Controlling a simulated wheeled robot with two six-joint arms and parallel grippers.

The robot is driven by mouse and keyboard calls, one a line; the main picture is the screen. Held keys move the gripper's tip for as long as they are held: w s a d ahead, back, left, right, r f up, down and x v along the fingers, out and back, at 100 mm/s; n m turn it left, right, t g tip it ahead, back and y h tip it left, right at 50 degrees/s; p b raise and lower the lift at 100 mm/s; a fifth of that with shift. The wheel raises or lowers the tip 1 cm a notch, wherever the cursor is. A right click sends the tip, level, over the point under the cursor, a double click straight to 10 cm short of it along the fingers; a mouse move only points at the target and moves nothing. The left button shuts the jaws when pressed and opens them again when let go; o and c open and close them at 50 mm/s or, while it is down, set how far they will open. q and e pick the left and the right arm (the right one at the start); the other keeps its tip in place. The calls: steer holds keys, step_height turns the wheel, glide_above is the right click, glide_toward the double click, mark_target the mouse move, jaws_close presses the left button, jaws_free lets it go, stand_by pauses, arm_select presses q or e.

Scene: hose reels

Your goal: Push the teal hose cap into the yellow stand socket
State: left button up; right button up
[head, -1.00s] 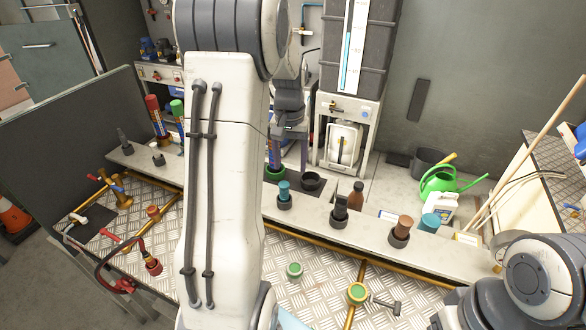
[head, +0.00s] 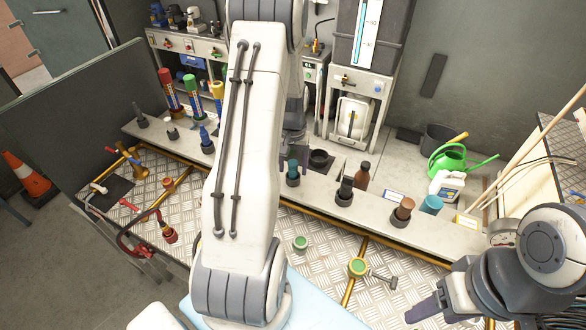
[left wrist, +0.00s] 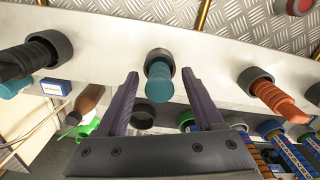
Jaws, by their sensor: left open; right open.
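The teal hose cap (head: 293,174) stands in a dark ring holder on the grey ledge, partly beside my left arm in the head view. In the left wrist view the teal cap (left wrist: 159,82) shows between the spread fingers of my left gripper (left wrist: 160,76), which is open and not closed on it. In the head view my left gripper is mostly hidden behind my own arm. The yellow stand socket (head: 357,268), with a green inside, is on the ribbed metal deck nearer me. My right gripper (head: 422,309) is at the lower right, open and empty.
A small pale ring with green inside (head: 300,243) sits on the deck. Another teal piece (head: 431,204) is further right.

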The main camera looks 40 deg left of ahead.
arm_select(q)
jaws_close()
steer(key=shift+r, duration=0.15)
